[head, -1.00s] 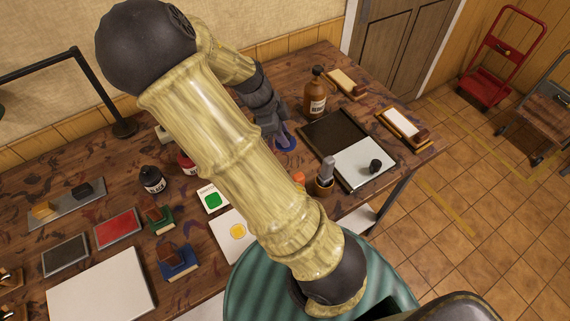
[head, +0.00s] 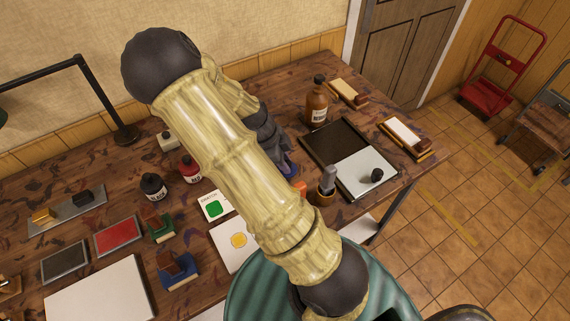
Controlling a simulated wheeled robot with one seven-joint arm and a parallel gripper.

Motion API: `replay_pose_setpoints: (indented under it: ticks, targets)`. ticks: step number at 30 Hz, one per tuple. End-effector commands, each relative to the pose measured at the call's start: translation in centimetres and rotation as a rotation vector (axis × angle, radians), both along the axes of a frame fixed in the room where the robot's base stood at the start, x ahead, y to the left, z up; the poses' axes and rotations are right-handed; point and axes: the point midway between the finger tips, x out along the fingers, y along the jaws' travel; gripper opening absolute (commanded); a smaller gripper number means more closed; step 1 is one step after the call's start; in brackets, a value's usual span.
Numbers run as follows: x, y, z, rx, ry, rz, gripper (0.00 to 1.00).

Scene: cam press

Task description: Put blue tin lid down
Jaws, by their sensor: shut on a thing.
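My gripper (head: 284,164) is low over the table, just left of the dark tray, and mostly hidden behind my own arm. It is shut on the blue tin lid (head: 291,169), of which only a small blue edge shows in the head view. My arm hides the rest of the lid, and I cannot tell whether the lid touches the table.
Right of my gripper are a dark open tray (head: 334,144), a pale plate with a black knob (head: 358,178) and a brown bottle (head: 317,103). A brush pot (head: 326,185) stands nearer. Ink pads, stamps and ink bottles fill the left side.

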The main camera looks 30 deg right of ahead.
Motion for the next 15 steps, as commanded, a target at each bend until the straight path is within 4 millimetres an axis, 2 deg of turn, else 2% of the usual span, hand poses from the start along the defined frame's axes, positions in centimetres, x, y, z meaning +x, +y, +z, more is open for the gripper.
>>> replay_pose_setpoints:
  ticks: [1, 4, 15]
  targets:
    - [-0.1, 0.0, -0.8, 0.000, 0.004, -0.002, 0.01]
    - [0.0, 0.0, -1.6, 0.001, 0.002, -0.001, 0.01]
    - [0.0, -0.1, -2.0, 0.000, 0.001, -0.004, 0.01]
